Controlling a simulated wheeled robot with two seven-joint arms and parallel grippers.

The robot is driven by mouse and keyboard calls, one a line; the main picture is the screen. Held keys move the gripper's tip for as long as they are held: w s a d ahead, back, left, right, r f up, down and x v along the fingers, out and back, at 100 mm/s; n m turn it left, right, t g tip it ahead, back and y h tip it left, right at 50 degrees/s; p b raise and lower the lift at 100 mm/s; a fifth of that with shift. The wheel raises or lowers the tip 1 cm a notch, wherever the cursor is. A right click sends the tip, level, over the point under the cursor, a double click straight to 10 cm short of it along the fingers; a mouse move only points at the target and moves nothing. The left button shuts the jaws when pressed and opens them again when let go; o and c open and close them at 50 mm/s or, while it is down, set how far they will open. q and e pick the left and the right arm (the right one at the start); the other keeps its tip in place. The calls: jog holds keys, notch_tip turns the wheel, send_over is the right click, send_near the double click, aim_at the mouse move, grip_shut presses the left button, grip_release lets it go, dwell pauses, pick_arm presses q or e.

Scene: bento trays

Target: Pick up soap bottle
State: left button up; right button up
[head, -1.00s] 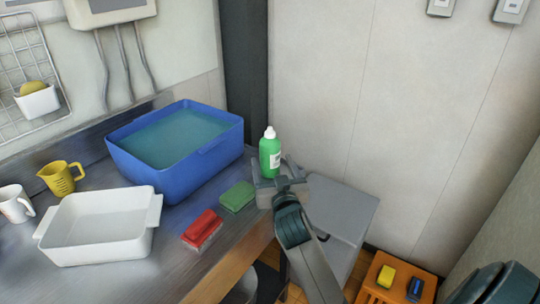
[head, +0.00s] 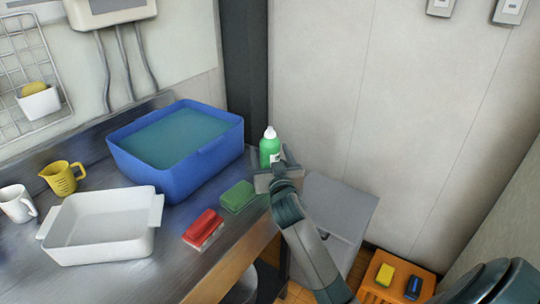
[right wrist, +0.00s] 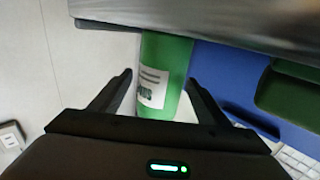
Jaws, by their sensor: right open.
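The soap bottle (head: 270,148) is green with a white cap and stands upright at the counter's right end, beside the blue basin. It also shows in the right wrist view (right wrist: 176,62), with a white label, between the two fingers. My right gripper (head: 273,172) is open around the lower part of the bottle, with a finger on each side; in the right wrist view (right wrist: 160,90) the left finger has a small gap to it. The gripper hides the bottle's base in the head view. My left gripper is not in view.
A blue basin (head: 218,169) of water stands left of the bottle. A grey cabinet (head: 345,205) stands right.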

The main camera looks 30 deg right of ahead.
aim_at(273, 145)
jog(key=c, duration=1.4)
jog(key=shift+o, duration=0.2)
jog(key=shift+r, duration=0.1)
jog(key=shift+r, duration=0.55)
jog(key=r, duration=0.3)
jog(key=shift+s+d+r, duration=0.1)
jog(key=shift+s+r, duration=0.05)
jog(key=shift+s, duration=0.15)
jog(key=s+d+r, duration=0.2)
jog(key=s+r, duration=0.4)
jog(key=s, duration=0.5)
jog(key=shift+r, duration=0.25)
